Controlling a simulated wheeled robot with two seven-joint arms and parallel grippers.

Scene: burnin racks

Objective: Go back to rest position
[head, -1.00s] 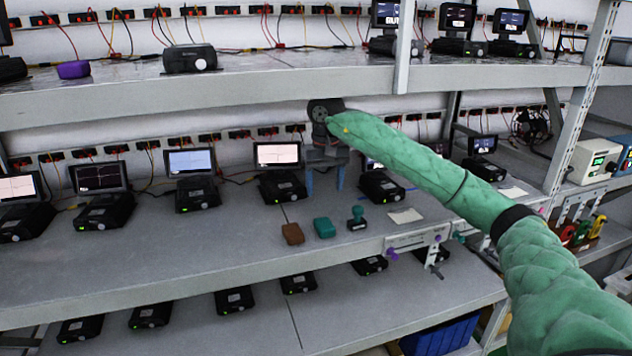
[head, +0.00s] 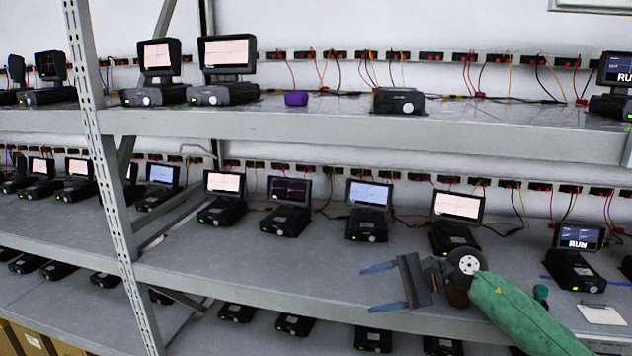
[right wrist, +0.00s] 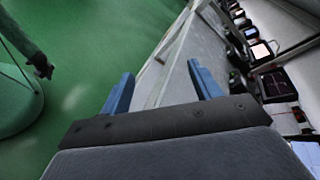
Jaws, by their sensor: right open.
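My right gripper (head: 379,288) is in the head view at the lower middle, over the front part of the middle shelf (head: 230,262). Its arm comes in from the lower right in a green sleeve. Its two blue fingers are apart, point left and hold nothing. In the right wrist view the fingers (right wrist: 160,90) also stand apart, with the shelf edge and green floor beyond them. A brown object (head: 457,297) is mostly hidden behind the right wrist, and a teal stamp (head: 540,293) stands just right of it. My left gripper is not identifiable in the head view.
Several devices with screens, such as one behind the wrist (head: 457,207), line the middle shelf. The upper shelf (head: 300,127) holds more devices and a purple block (head: 296,98). A perforated rack post (head: 98,170) stands left. A white paper (head: 602,315) lies at right.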

